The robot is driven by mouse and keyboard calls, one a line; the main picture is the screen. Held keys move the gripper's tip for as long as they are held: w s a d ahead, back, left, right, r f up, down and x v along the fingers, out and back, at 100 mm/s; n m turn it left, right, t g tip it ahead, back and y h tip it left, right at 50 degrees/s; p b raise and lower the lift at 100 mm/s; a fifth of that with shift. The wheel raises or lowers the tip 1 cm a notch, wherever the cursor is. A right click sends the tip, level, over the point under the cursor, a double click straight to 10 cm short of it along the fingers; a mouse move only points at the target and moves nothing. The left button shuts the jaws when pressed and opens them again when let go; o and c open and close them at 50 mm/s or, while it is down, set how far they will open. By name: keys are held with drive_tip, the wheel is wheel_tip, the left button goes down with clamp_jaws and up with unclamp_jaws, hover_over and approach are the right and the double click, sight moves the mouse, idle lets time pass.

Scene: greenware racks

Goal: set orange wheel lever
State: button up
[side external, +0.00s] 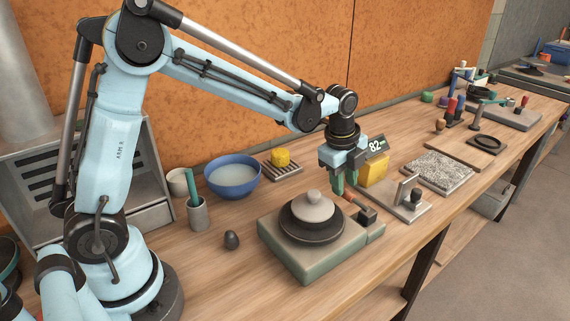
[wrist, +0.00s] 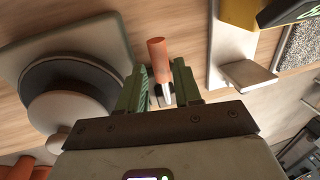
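The wheel lever (wrist: 158,60) has an orange grip and a short silver stem. It also shows in the side view as an orange-red bar (side external: 345,195) by a dark block at the right of the potter's wheel base (side external: 289,262). The round dark wheel head (side external: 298,230) carries a pale lidded form (side external: 313,206). My gripper (side external: 345,186) points down over the lever. In the wrist view, its green fingers (wrist: 159,88) stand apart on either side of the lever, with a narrow gap showing. Whether either finger touches the lever cannot be told.
A stand with an upright plate (side external: 405,195), a yellow block (side external: 374,170) and a display (side external: 376,147) are close right of my gripper. The bench front is clear.

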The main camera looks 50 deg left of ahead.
drive_tip(key=shift+w+f, duration=0.2)
drive_tip(key=shift+f, duration=0.85)
clamp_jaws()
